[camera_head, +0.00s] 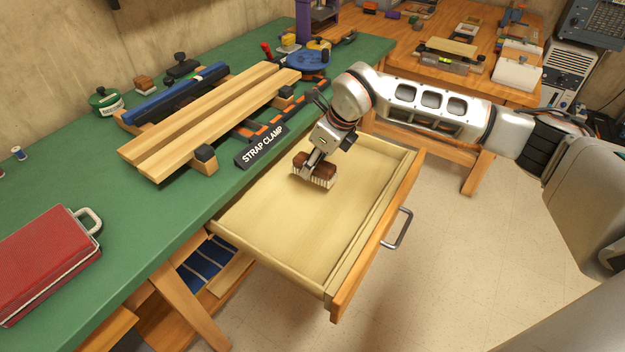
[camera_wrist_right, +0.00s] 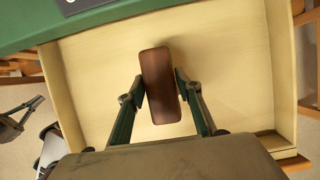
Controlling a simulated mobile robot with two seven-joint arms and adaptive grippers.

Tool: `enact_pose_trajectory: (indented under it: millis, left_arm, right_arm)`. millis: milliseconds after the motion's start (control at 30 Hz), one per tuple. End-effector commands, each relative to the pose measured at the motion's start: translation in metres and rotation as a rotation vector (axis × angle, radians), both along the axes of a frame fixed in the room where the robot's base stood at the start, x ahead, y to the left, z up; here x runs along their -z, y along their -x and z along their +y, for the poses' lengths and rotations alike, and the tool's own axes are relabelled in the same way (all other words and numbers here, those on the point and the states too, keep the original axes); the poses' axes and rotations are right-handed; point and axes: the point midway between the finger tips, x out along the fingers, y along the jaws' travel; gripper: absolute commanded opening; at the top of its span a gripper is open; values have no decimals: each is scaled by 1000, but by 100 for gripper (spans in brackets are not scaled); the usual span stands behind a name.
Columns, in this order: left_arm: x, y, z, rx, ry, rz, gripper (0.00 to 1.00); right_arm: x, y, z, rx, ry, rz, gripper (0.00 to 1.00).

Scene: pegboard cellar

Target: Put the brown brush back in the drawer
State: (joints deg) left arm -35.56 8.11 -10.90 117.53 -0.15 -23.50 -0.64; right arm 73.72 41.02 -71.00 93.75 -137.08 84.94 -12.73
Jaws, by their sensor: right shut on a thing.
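The brown brush (camera_head: 322,174) has a dark brown block and pale bristles facing down. My right gripper (camera_head: 309,167) is shut on it, and the brush is over the open drawer (camera_head: 290,228). In the right wrist view the brush (camera_wrist_right: 160,85) sits between the two fingers of my right gripper (camera_wrist_right: 161,92), with the pale drawer floor (camera_wrist_right: 100,60) beneath it. I cannot tell whether the bristles touch the drawer floor. The drawer is pulled out from under the green bench and otherwise looks empty.
The green bench top (camera_head: 160,215) holds wooden boards (camera_head: 205,125) in clamps, a strap clamp label (camera_head: 263,146) near the edge, and a red case (camera_head: 45,260). The drawer's front has a metal handle (camera_head: 399,230). A wooden table (camera_head: 490,75) stands at the back right.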

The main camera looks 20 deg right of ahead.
Motion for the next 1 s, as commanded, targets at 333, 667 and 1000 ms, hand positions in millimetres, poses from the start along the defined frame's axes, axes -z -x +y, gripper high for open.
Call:
enact_pose_trajectory:
  millis: [333,667,1000]
  left_arm:
    - [-2,-4,1,0,-1,-12,0]
    - [3,-3,1,2,-5,-7,0]
    - [2,-4,1,2,-5,-9,0]
  right_arm:
    - [29,0,1,-1,-1,1,17]
    - [58,0,0,-1,-1,-2,17]
    - [60,0,0,-1,0,-1,51]
